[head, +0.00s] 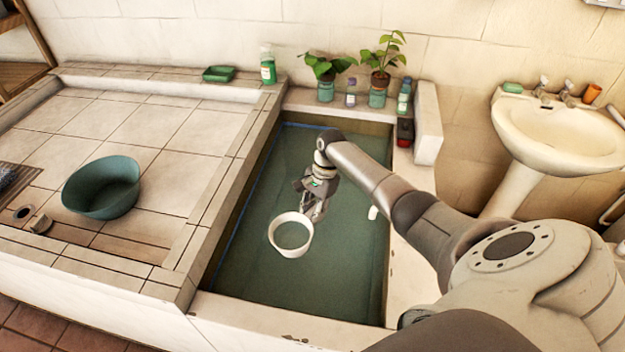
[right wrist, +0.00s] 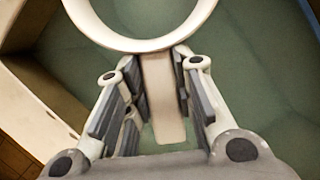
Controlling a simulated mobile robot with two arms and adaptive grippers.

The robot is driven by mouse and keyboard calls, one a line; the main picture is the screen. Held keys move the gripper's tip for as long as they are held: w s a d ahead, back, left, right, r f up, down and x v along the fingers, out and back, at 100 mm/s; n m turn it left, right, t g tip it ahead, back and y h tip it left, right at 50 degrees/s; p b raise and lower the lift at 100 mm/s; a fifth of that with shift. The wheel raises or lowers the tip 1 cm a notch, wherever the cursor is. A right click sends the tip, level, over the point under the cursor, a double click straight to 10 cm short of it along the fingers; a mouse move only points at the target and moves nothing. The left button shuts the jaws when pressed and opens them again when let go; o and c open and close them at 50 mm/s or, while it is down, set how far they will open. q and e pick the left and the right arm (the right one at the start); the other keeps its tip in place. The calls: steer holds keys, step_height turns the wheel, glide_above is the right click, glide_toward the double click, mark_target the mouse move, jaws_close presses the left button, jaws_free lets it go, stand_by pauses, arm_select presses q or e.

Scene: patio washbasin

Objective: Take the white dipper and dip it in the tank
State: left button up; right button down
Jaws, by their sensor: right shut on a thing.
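The white dipper (head: 272,236) is a round cup seen over the green water in the tank (head: 235,294). My right gripper (head: 312,212) reaches in over the tank and is shut on the dipper's handle. In the right wrist view, the flat pale handle of the dipper (right wrist: 163,105) lies between the finger pads, and its round rim is at the top. Green shows inside the rim. I cannot tell whether the cup touches the water or hangs just above it. My left gripper is not in view.
A green basin (head: 100,190) stands on the tiled counter at left. Potted plants (head: 378,80) and bottles line the tank's back ledge, with a green bottle (head: 267,68) at the corner. A white washbasin (head: 555,135) stands at right. The tank walls surround my right gripper.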

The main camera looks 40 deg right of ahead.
steer(key=shift+y, duration=0.5)
step_height(320, 180, up, 10)
steer(key=p, duration=0.8)
steer(key=shift+f, duration=0.2)
steer(key=shift+a+f, duration=0.1)
